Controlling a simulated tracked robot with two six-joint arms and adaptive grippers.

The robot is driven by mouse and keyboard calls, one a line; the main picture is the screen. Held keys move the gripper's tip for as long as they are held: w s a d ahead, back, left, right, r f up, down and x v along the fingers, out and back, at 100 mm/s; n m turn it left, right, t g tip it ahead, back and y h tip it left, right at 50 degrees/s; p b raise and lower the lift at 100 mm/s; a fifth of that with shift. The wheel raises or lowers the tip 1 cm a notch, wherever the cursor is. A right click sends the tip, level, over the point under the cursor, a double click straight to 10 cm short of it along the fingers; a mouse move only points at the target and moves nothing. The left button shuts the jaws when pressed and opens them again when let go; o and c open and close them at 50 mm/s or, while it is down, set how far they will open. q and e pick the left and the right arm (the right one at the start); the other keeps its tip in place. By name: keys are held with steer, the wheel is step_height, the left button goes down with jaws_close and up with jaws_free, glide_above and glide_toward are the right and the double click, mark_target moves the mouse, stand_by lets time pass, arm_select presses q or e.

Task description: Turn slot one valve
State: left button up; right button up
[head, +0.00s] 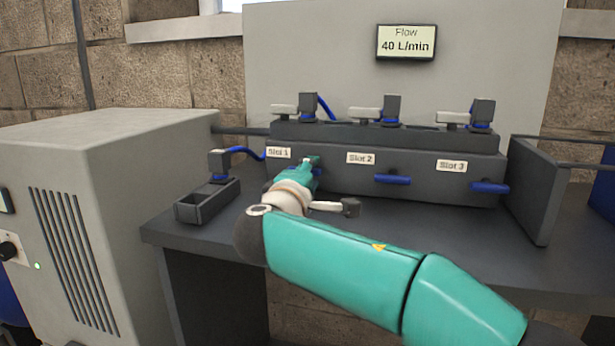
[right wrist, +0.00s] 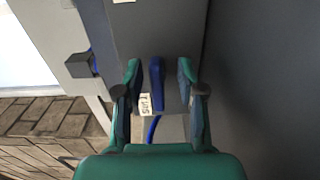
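The slot one valve is a blue handle (right wrist: 156,82) on the dark manifold block (head: 420,170), beside the "Slot 1" label (head: 279,152). The label also shows in the right wrist view (right wrist: 146,105). My right gripper (head: 308,166) is at the block's front just below that label and hides most of the handle in the head view. In the right wrist view my right gripper (right wrist: 159,78) is open, with the blue handle lined up between its fingers and a gap on each side. My left gripper is not in view.
The slot two (head: 392,179) and slot three (head: 490,188) handles lie roughly level to the right. A small dark tray (head: 207,203) and a connector with a blue hose stand at left. A display (head: 406,43) reads Flow 40 L/min. A grey cabinet (head: 100,230) stands left.

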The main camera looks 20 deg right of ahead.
steer(key=v, duration=1.2)
steer(key=shift+f, duration=0.1)
